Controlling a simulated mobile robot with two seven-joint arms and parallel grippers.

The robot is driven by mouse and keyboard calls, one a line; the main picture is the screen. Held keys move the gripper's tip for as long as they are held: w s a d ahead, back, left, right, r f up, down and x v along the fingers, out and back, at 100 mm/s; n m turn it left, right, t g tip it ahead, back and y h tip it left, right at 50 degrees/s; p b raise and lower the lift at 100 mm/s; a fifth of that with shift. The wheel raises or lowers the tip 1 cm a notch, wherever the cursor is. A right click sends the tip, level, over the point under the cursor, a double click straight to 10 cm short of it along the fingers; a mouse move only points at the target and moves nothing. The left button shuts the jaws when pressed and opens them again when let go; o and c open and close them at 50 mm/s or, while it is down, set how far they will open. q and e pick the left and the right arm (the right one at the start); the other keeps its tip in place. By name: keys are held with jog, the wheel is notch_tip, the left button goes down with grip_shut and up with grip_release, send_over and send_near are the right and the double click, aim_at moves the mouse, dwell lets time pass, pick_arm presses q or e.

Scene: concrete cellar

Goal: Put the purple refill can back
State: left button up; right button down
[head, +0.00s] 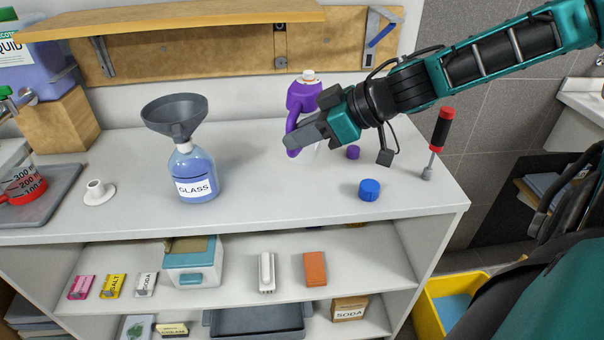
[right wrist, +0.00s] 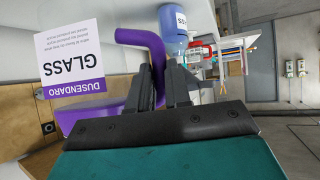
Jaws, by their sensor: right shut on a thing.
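The purple refill can (head: 304,95) is over the back of the white counter, with a pale opening at its top. My right gripper (head: 303,137) is shut on its purple handle. In the right wrist view the fingers (right wrist: 165,88) close around the handle, beside the can's white GLASS label (right wrist: 72,58). The arm hides part of the can, and I cannot tell whether its base touches the counter. A small purple cap (head: 352,152) lies on the counter to the right of the gripper. My left gripper is not in view.
A GLASS spray bottle (head: 195,175) with a grey funnel (head: 177,115) stands left of the can. A blue cap (head: 369,190) and a red-handled screwdriver (head: 437,135) are to the right. A wooden shelf (head: 180,24) overhangs the back. The front middle of the counter (head: 285,205) is clear.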

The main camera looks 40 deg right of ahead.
notch_tip(320, 180, down, 7)
jog(key=b, duration=0.2)
jog(key=c, duration=1.1)
grip_release()
jog(key=shift+f, duration=0.15)
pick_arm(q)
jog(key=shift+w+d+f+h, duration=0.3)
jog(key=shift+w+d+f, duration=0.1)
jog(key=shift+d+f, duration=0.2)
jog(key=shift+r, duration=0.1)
